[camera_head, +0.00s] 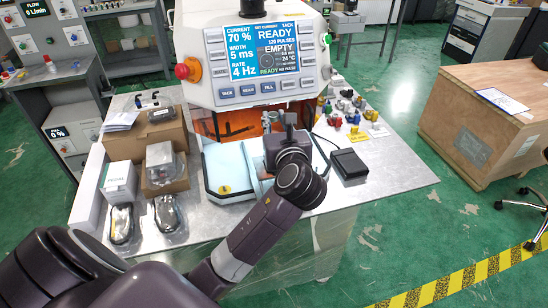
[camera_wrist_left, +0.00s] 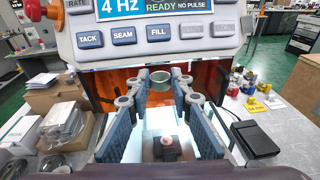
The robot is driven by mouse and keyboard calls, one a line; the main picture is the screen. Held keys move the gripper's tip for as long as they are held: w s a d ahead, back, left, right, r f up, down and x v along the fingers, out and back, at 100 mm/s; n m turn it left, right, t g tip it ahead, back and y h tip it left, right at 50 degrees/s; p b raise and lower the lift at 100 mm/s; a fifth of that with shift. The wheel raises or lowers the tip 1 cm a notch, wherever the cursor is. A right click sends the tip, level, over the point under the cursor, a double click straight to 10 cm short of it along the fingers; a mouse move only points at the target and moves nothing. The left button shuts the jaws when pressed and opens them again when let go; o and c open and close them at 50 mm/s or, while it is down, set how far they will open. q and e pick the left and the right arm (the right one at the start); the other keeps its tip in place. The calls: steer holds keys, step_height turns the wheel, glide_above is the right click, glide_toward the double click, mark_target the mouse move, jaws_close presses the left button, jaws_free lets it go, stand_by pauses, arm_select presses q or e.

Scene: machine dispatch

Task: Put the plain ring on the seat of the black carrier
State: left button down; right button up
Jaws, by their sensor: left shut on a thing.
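My left gripper (camera_wrist_left: 160,84) reaches over the pale tray of the machine. Its two blue-padded fingers are shut on a plain grey ring (camera_wrist_left: 161,78), held at the fingertips in front of the orange window. The black carrier (camera_wrist_left: 167,151) stands on the pale tray, low in the left wrist view, with a pinkish round piece on top. The ring is apart from the carrier. In the head view the left gripper (camera_head: 279,130) hides the carrier and the ring. My right gripper is not in view.
The machine (camera_head: 250,95) with its screen stands close behind the gripper. A black pedal box (camera_head: 349,164) lies at right on the metal table (camera_head: 395,176). Several small fittings (camera_head: 345,107) and yellow tags stand at back right. Boxes (camera_head: 118,183) and packaged parts fill the left side.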

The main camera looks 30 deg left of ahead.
arm_select(q)
step_height(320, 180, up, 3)
steer(key=w+g+y, duration=0.1)
steer(key=w, duration=0.1)
steer(key=shift+n, duration=0.4)
steer(key=f, duration=1)
steer(key=a+f+p, duration=0.1)
steer(key=f, duration=0.3)
steer(key=shift+f, duration=2.7)
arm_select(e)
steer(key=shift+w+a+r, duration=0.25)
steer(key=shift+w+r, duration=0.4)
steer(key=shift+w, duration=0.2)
arm_select(q)
steer(key=shift+f, duration=0.1)
steer(key=c, duration=1.7)
jaws_free()
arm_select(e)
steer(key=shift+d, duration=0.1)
